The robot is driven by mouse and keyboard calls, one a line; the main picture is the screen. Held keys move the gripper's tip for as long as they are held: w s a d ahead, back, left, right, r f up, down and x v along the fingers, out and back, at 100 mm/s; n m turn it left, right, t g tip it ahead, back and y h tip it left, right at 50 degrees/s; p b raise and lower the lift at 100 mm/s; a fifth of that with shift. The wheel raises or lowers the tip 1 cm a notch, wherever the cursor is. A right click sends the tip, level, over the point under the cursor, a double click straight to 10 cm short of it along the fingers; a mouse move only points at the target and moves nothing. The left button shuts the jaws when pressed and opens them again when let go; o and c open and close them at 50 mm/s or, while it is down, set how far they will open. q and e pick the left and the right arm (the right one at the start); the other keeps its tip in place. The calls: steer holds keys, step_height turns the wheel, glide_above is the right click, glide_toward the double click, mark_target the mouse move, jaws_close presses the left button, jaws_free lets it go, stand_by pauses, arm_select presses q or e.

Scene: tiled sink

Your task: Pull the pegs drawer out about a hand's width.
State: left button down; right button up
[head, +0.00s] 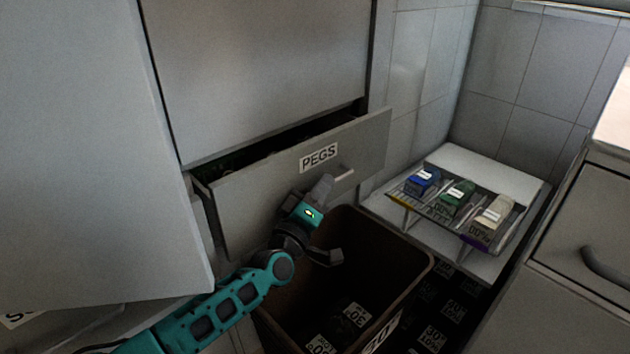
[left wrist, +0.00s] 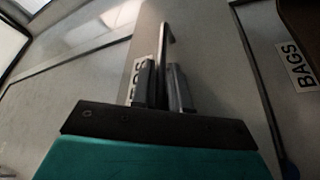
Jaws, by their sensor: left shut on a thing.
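The pegs drawer (head: 255,187) has a grey front with a white PEGS label (head: 319,157). It stands partly out of the cabinet, with a dark gap above its front edge. My left gripper (head: 329,181) is at its bar handle (head: 345,174), just below and right of the label. In the left wrist view the two fingers (left wrist: 160,88) are closed around the handle bar (left wrist: 166,45). The drawer's contents are mostly hidden in shadow. My right gripper is not in view.
A brown bin (head: 415,262) stands open below the drawer and my left arm. A low white stand (head: 480,165) to the right holds a rack with blue, green and pale labelled items. A pale cabinet panel (head: 95,150) stands close on the left.

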arm_select(q)
steer(key=shift+s+d, duration=0.35)
steer(key=shift+s, duration=0.05)
steer(key=c, duration=1.5)
jaws_free()
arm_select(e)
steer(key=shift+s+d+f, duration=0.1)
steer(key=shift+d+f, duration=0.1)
arm_select(q)
steer(key=p+v, duration=0.3)
steer(key=v, duration=1)
steer(key=shift+f, duration=0.1)
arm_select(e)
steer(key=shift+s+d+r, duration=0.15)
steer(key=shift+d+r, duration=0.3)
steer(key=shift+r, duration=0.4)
